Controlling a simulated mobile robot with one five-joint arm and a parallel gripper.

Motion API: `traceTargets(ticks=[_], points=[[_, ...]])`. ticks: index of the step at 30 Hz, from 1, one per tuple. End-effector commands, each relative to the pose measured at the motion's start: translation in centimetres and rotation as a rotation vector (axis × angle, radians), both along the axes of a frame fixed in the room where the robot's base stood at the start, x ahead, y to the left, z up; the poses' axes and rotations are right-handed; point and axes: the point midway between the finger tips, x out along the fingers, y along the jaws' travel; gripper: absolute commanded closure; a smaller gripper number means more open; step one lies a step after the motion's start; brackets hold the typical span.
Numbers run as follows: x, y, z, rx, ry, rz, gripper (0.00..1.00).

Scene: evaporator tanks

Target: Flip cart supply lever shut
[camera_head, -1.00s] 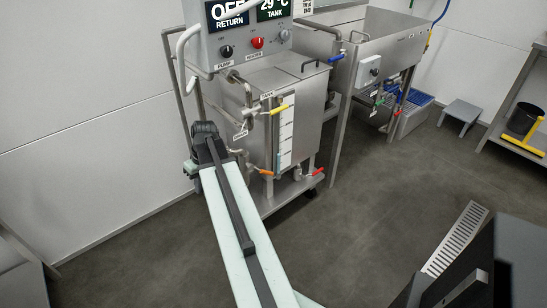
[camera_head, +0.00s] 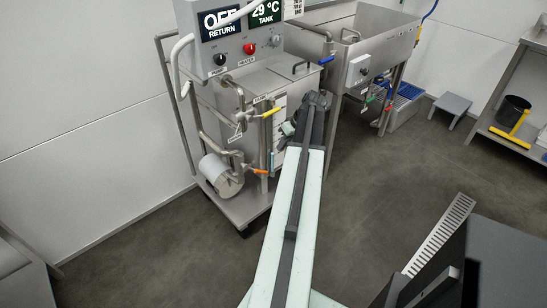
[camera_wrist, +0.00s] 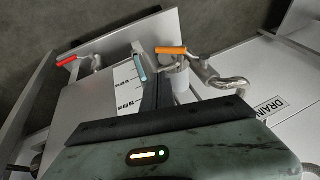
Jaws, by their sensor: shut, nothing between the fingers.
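The steel cart (camera_head: 235,205) carries several coloured levers on its tank front; I cannot read which one is marked as supply. A yellow lever (camera_head: 272,112) sits near the tank's upper edge. An orange lever (camera_head: 254,170) sits lower, and shows in the wrist view (camera_wrist: 171,50) on a steel pipe fitting. A red lever (camera_wrist: 67,61) shows at the left in the wrist view, but my arm hides it in the head view. My gripper (camera_head: 287,128) is shut and empty in front of the tank. In the wrist view its tip (camera_wrist: 141,68) is just left of the orange lever, apparently apart from it.
A DRAIN label (camera_wrist: 268,107) shows at the right in the wrist view. The control panel (camera_head: 235,40) stands above the tank. A steel sink (camera_head: 375,45) with a blue lever (camera_head: 328,58) is behind.

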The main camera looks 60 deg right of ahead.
Motion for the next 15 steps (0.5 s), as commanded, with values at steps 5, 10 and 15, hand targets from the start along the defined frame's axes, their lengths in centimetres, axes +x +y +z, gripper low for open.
traceTargets(ticks=[5, 10, 15], points=[[0.9, 0.1, -2.7, 0.000, 0.000, -0.001, 1.00], [2.4, 0.4, -6.1, -0.001, 0.000, 0.001, 1.00], [4.0, 0.8, -9.5, 0.000, 0.001, 0.000, 1.00]])
